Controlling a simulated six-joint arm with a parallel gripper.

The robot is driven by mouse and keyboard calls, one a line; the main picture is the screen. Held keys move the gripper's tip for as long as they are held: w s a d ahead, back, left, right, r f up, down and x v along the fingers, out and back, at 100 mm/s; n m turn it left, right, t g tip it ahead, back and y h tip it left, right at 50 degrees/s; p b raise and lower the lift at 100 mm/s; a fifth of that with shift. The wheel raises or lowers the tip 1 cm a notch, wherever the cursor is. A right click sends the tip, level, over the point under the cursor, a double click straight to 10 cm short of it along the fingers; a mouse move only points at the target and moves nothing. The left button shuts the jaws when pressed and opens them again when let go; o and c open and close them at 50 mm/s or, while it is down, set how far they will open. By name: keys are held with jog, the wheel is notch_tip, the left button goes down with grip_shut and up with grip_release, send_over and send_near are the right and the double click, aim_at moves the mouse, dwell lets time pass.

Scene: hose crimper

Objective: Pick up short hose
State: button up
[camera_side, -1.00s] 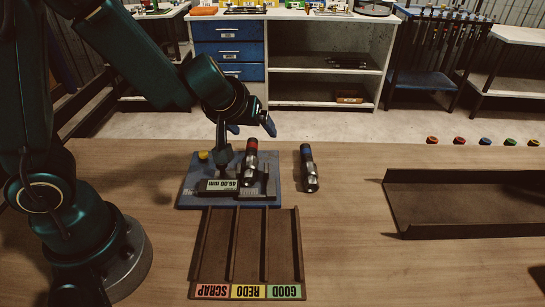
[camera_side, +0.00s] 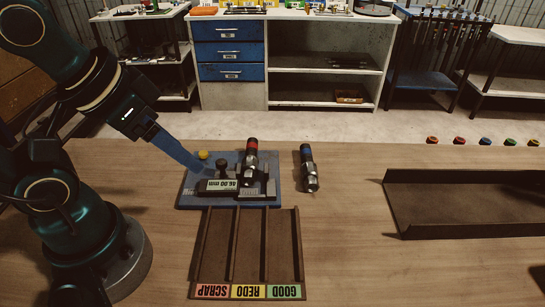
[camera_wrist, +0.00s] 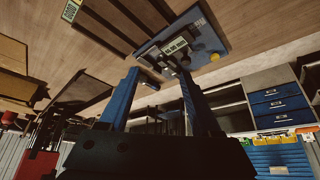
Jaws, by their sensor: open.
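Two dark hoses with metal ends are in the side view. One with a red band (camera_side: 251,161) rests in the blue measuring fixture (camera_side: 190,198). The other, with a blue band (camera_side: 309,168), lies on the bare table just right of the fixture. I cannot tell which hose is the short one. My gripper (camera_side: 199,165) has blue fingers slanting down to the right at the fixture's left back edge, apart from both hoses. In the wrist view the fingers (camera_wrist: 161,78) are spread with nothing between them; the fixture (camera_wrist: 212,40) lies beyond them.
A sorting tray (camera_side: 248,291) marked SCRAP, REDO and GOOD stands in front of the fixture, its lanes empty. A large brown tray (camera_side: 460,232) is at the right. Several coloured rings (camera_side: 485,141) line the back right edge. Table between hoses and brown tray is clear.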

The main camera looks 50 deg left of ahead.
dwell(0.4)
jog(key=w+r+n, duration=0.4)
jog(key=w, duration=0.2)
jog(key=n+g, duration=0.5)
jog(key=g, duration=0.1)
send_over(251, 148)
notch_tip(251, 148, down, 12)
jog(key=shift+d+f, duration=0.1)
jog(key=shift+f, duration=2.75)
grip_shut()
